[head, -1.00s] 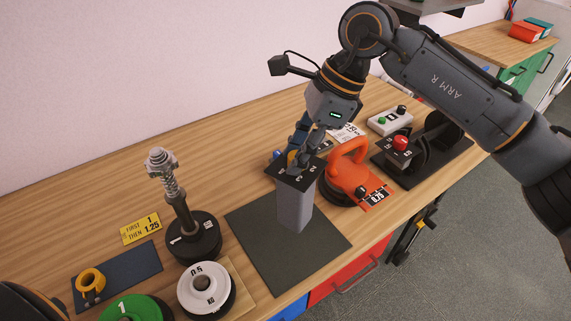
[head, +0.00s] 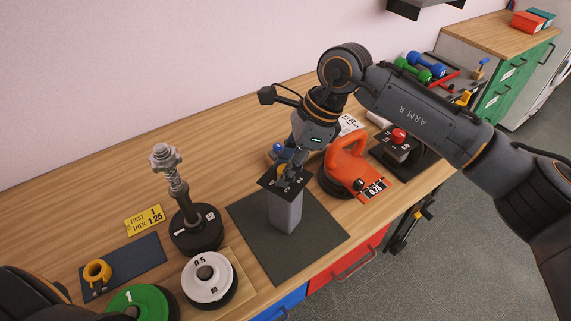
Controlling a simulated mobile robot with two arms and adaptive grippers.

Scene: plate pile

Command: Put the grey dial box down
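The grey dial box (head: 285,212) is a tall grey block with a wider black top plate that carries white marks. It stands upright over the dark mat (head: 258,250) on the bench. I cannot tell whether its base touches the mat. My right gripper (head: 289,178) comes down from above and is shut at the top of the box; its fingertips hide the dial. Only dark parts of my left arm show at the lower left corner; its gripper is out of view.
The mat's front part is bare.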

